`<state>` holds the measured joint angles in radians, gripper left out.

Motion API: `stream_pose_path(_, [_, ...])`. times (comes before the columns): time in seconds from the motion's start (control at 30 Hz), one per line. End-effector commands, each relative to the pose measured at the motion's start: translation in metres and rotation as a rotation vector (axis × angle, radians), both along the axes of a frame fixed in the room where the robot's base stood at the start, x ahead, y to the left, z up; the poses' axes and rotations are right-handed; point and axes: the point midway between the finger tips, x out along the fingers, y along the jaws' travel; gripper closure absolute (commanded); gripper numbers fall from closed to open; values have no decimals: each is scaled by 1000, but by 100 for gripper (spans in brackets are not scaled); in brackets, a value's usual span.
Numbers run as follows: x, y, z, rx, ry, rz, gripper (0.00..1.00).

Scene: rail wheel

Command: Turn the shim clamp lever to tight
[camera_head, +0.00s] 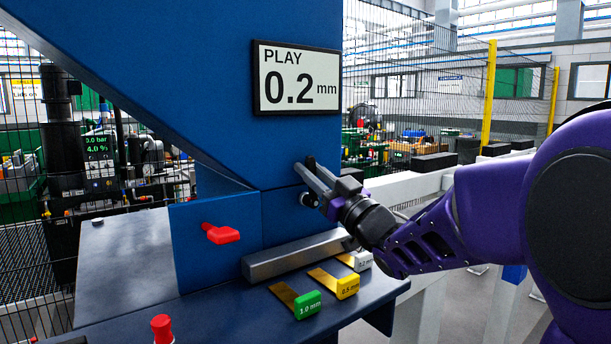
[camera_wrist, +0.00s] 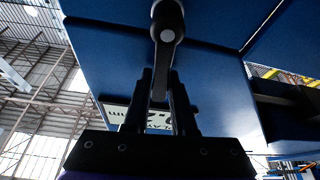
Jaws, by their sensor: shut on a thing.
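A grey lever with a dark round pivot (camera_head: 308,200) sits on the blue machine face below the display. In the wrist view the lever (camera_wrist: 160,84) hangs from its round pivot, and its end lies between my two fingers. My gripper (camera_head: 315,178) is shut on this lever; the wrist view shows the fingers (camera_wrist: 160,98) on either side of it. The fingers partly hide the lever in the head view. No tight or loose marking is readable.
The display (camera_head: 296,78) reads PLAY 0.2 mm. A red handle (camera_head: 221,233) is on the blue panel at left. Green (camera_head: 307,304), yellow (camera_head: 347,286) and white (camera_head: 360,260) shim tabs lie by a grey bar (camera_head: 295,255). A red knob (camera_head: 162,328) stands in front.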

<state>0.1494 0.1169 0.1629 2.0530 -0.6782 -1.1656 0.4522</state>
Motion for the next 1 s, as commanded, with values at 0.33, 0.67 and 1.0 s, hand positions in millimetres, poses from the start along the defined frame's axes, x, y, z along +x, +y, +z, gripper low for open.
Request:
stream_pose_path(0.33, [4, -6, 2, 94, 66, 0, 100])
stream_pose_path(0.67, [5, -7, 2, 107, 74, -1, 100])
stream_pose_path(1.0, [5, -7, 2, 107, 75, -1, 46])
